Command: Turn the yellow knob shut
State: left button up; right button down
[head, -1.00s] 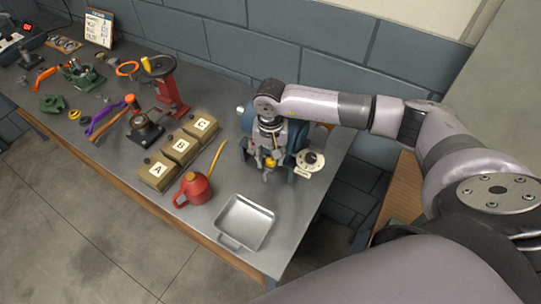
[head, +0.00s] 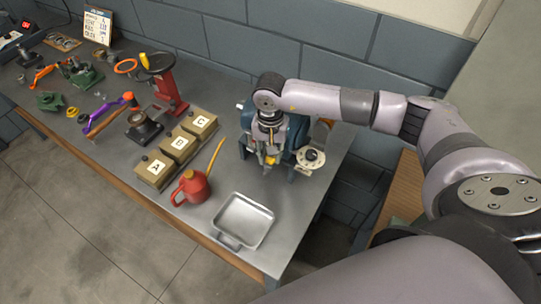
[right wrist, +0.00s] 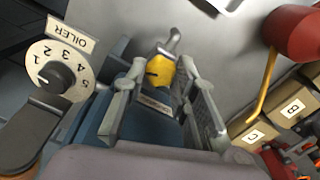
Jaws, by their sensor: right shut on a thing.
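The yellow knob (head: 270,160) is on the front of a blue casing (head: 294,131) near the right end of the bench. In the right wrist view the yellow knob (right wrist: 162,70) sits between my right gripper's two fingers, with a dark mark on its face. My right gripper (head: 267,156) reaches down to it from above and is shut on it. The gripper's fingers (right wrist: 164,84) also show in the right wrist view, one on each side of the knob. A label below the knob is partly hidden and hard to read. My left gripper is in no view.
A white numbered dial marked OILER (right wrist: 60,70) is beside the casing. A red oil can (head: 192,188) with a long yellow spout and a metal tray (head: 243,221) stand in front. Boxes A (head: 154,170), B and C are to the left. A red stand (head: 168,88) is behind them.

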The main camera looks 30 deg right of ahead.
jog(key=m+b, duration=0.3)
jog(key=b, duration=0.1)
jog(key=shift+f+m, duration=0.2)
jog(key=shift+m, duration=0.2)
jog(key=shift+r+m+b, duration=0.2)
jog(key=shift+m+b, duration=0.95)
jog(key=shift+m, duration=0.05)
jog(key=c, duration=1.3)
grip_release()
jog(key=shift+r, duration=0.1)
notch_tip(320, 180, up, 12)
